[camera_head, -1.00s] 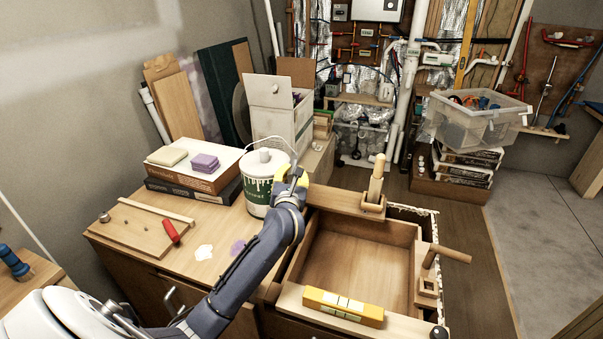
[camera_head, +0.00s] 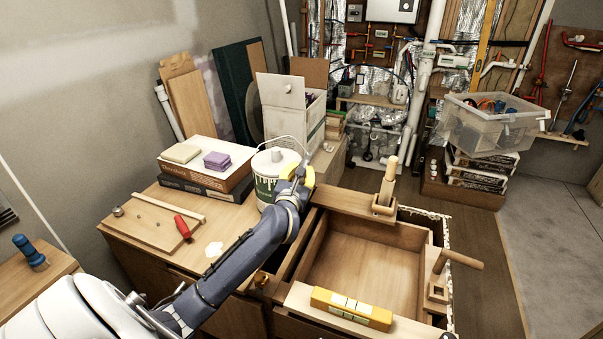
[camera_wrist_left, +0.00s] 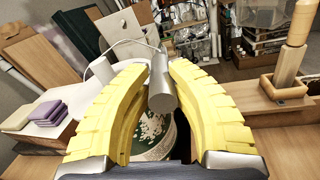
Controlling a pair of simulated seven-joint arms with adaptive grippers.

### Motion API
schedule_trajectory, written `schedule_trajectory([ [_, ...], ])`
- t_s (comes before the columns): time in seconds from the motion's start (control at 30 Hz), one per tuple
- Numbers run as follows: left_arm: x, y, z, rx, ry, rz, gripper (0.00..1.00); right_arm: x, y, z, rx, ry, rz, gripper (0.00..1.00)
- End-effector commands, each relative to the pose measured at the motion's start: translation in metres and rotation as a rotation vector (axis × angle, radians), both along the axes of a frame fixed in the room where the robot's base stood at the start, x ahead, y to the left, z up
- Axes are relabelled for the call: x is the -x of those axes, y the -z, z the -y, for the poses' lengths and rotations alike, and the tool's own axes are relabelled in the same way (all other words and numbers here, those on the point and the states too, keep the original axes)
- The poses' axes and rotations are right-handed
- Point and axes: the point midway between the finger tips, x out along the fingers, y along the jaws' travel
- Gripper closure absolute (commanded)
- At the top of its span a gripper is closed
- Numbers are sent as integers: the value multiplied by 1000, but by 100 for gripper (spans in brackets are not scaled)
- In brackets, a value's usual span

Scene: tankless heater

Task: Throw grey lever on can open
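The white and green can (camera_head: 268,190) stands on the wooden worktop, partly hidden by my left arm. It has a light knob on its lid and a thin wire handle. In the left wrist view its label (camera_wrist_left: 150,135) shows below the fingers. A grey cylindrical lever (camera_wrist_left: 163,88) shows between the two yellow fingers there. My left gripper (camera_head: 298,180) is at the right side of the can; its fingers (camera_wrist_left: 160,72) stand apart on either side of the lever, and firm contact is not clear. My right gripper is not in view.
Books with sponges (camera_head: 205,175) stand left of the can. A white box (camera_head: 290,110) is behind it. A red-handled tool lies at left.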

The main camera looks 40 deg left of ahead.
Motion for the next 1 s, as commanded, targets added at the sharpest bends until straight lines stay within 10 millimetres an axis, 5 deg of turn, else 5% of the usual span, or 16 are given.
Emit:
schedule_trajectory([
  [0.27,0,-4,-1,-3,-1,8,53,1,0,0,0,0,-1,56],
  [0.67,9,1,3,0,0,-1,53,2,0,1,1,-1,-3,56],
  [1.0,61,0,24,0,1,2,53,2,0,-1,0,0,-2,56],
])
